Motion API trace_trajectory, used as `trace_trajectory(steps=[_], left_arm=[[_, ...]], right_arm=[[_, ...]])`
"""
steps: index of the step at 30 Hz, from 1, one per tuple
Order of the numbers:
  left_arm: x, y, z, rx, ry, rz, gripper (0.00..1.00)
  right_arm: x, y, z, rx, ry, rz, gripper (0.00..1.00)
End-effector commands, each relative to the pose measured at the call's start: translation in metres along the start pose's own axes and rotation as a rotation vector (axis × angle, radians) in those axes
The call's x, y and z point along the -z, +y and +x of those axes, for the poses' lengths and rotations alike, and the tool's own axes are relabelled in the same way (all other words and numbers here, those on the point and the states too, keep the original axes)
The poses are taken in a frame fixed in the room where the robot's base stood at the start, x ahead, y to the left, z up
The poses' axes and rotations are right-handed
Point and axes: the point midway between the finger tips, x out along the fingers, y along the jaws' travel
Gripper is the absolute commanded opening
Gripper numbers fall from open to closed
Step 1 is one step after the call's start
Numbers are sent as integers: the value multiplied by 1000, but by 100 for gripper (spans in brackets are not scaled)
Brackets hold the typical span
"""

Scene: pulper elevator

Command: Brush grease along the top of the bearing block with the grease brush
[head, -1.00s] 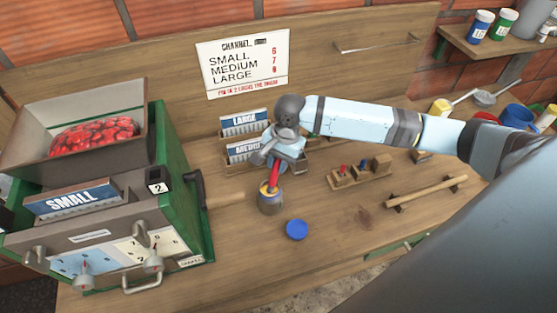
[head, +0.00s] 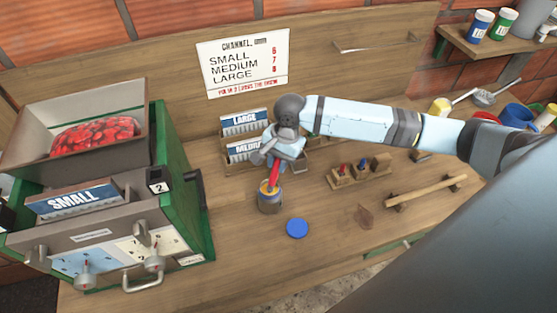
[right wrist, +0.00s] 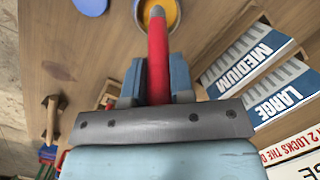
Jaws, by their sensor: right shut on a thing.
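My right gripper (head: 275,160) is shut on the red handle of the grease brush (head: 274,174). In the right wrist view, the red brush handle (right wrist: 158,65) lies between my blue fingers (right wrist: 155,82). The brush's metal collar overlaps the pot's opening, where orange-yellow grease (right wrist: 170,12) shows. The bristles are hidden, so I cannot tell how deep they are. I cannot clearly pick out the bearing block. My left gripper is out of view.
A blue lid (head: 297,228) lies right of the pot. The green and grey machine (head: 180,190) stands at the left, with red berries (head: 95,137) in its hopper. Card racks (head: 245,150) stand behind the gripper. A small wooden rack (head: 360,172) and a wooden bar (head: 425,192) lie right.

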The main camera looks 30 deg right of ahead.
Motion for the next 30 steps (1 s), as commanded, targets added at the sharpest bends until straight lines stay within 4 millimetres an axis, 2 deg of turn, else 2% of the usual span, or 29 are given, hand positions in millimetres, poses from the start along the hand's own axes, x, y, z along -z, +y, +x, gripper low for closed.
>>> trace_trajectory(steps=[30], left_arm=[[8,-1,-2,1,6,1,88]], right_arm=[[0,0,1,-2,0,0,0]])
